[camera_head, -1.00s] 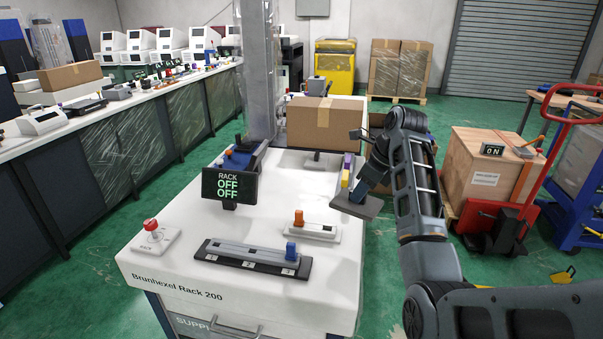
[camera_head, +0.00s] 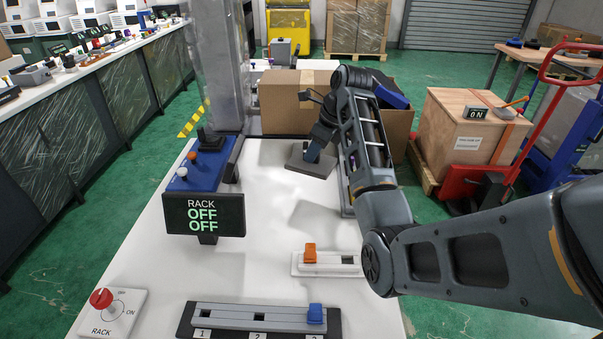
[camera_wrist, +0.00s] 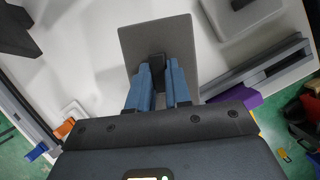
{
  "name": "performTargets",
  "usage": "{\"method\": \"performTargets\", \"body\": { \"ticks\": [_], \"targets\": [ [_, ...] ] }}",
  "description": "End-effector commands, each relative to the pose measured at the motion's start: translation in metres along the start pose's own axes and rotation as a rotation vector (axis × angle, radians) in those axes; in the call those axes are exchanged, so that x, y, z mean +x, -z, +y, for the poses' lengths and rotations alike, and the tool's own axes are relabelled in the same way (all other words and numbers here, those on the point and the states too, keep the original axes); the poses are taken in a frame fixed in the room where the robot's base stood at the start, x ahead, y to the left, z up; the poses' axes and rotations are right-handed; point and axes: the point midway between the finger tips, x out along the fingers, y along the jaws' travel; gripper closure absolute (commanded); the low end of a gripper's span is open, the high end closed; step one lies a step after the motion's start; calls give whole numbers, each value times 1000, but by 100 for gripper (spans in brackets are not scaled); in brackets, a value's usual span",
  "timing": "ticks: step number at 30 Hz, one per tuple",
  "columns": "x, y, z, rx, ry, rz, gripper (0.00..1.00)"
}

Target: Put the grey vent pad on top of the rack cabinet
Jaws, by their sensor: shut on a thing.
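The grey vent pad (camera_head: 312,165) is a flat square plate with a small dark grip in its middle. My gripper (camera_head: 318,148) is shut on that grip and holds the pad above the white top of the rack cabinet (camera_head: 270,215). The pad casts a shadow on the top, below and to its right in the head view. In the wrist view the pad (camera_wrist: 158,38) lies beyond my blue fingers (camera_wrist: 159,82), which close on its dark grip. Part of the pad is hidden behind the fingers there.
On the cabinet stand the RACK OFF display (camera_head: 203,214), a red knob (camera_head: 101,298), a slider strip with a blue handle (camera_head: 258,318) and one with an orange handle (camera_head: 328,263). A cardboard box (camera_head: 285,102) stands behind. The middle of the top is clear.

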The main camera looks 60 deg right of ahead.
Motion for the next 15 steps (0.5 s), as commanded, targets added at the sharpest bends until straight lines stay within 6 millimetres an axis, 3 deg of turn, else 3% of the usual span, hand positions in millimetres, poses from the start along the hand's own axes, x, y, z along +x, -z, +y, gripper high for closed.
{"method": "performTargets", "body": {
  "ticks": [4, 15],
  "targets": [
    [25, 11, 1, 1, -3, 2, 100],
    [63, 26, 1, -1, -2, 2, 100]
  ]
}}
